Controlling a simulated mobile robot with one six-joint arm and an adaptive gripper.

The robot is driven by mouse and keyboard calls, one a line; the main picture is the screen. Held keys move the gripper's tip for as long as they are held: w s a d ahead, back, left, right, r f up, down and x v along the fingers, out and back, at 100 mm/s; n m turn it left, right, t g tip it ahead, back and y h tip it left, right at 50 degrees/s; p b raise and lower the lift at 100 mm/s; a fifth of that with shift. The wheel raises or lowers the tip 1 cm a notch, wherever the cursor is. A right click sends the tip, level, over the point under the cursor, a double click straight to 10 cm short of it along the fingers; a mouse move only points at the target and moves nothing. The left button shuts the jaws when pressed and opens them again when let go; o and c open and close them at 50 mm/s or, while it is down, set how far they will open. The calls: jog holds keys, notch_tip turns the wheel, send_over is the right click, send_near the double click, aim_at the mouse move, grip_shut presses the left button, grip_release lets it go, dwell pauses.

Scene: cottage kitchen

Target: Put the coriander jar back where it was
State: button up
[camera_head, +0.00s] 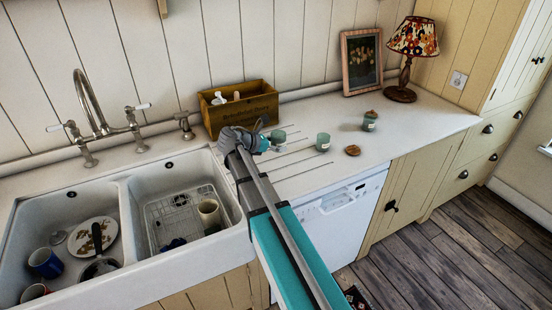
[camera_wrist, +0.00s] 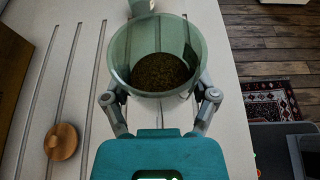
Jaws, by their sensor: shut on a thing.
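My gripper (camera_head: 269,142) is over the grooved part of the white counter, shut on a pale green glass jar (camera_head: 279,135). In the wrist view, my gripper (camera_wrist: 160,105) has one finger on each side of this jar (camera_wrist: 155,45). The jar is upright and lidless, with brownish-green contents; I cannot read its label or tell whether its base touches the counter. A second green jar (camera_head: 323,142) stands to the right, without a visible lid. A third jar (camera_head: 369,121), with a wooden lid, stands further right. A jar also shows at the wrist view's top edge (camera_wrist: 140,7).
A wooden lid (camera_head: 352,150) lies on the counter; a wooden lid (camera_wrist: 62,141) also shows in the wrist view. A wooden box (camera_head: 240,107) stands behind my gripper. The double sink (camera_head: 125,215) is left. A lamp (camera_head: 402,92) and picture frame (camera_head: 361,62) stand at the back right.

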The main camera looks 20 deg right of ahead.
jog(key=w+f+b, duration=0.2)
jog(key=w+d+f+b, duration=0.1)
jog(key=w+f, duration=0.1)
jog(key=w+d+f+b, duration=0.1)
jog(key=w+f+b, duration=0.1)
jog(key=shift+w+d+f+b, duration=0.1)
jog(key=shift+w+d+b, duration=0.1)
jog(key=shift+b, duration=0.1)
jog(key=shift+w+d+f+b, duration=0.1)
jog(key=shift+w+f+b, duration=0.15)
jog(key=shift+f+b, duration=0.2)
jog(key=shift+w+f+b, duration=0.2)
jog(key=shift+f+b, duration=0.1)
jog(key=shift+s+f+b, duration=0.1)
jog(key=shift+f+b, duration=1.15)
jog(key=shift+f, duration=0.2)
jog(key=o, duration=1.1)
jog(key=shift+r, duration=0.1)
jog(key=shift+c, duration=0.2)
